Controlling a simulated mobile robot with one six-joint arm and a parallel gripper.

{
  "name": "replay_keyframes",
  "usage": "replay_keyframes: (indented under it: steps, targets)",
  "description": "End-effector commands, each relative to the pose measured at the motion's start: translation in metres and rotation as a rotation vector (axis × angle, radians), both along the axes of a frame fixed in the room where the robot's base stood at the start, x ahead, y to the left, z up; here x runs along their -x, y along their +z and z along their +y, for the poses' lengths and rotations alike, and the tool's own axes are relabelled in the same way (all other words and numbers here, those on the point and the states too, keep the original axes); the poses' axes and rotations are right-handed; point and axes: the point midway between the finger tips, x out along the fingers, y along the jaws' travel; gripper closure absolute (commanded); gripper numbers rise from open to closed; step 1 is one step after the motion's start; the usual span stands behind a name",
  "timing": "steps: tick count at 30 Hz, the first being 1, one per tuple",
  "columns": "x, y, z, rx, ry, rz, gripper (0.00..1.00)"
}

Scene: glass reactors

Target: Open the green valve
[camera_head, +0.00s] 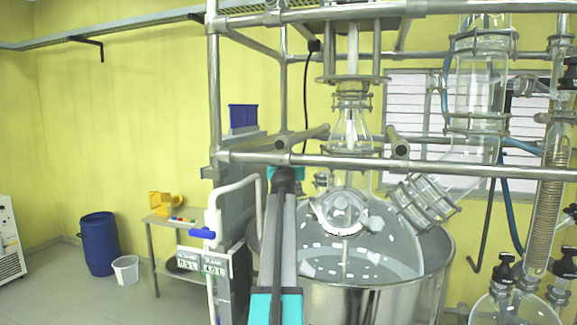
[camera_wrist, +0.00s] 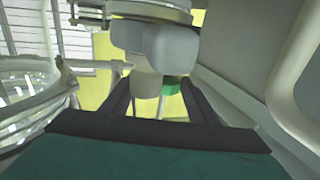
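In the wrist view a small green piece (camera_wrist: 172,89), likely part of the green valve, shows just beyond my fingertips, right of centre. Most of it is hidden behind rounded grey parts (camera_wrist: 168,50). My gripper (camera_wrist: 157,88) has its two dark fingers spread apart, with nothing clearly held between them. A pale cylindrical part (camera_wrist: 146,84) shows between the fingers; I cannot tell whether they touch it. In the head view I cannot make out the green valve, and my arm rises through the middle in front of the reactor frame.
A metal frame rail (camera_head: 430,166) crosses in front of the glass reactor. A steel vessel (camera_head: 375,300) stands at right of my arm. A white pipe with a blue handle (camera_head: 202,233) stands left.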

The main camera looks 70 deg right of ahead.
Motion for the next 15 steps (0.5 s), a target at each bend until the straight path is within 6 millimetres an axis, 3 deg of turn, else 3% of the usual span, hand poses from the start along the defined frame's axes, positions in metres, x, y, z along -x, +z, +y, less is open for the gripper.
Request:
replay_keyframes:
  steps: [15]
  targets:
    - [-0.0019, -0.0043, -0.0010, 0.001, -0.077, 0.001, 0.48]
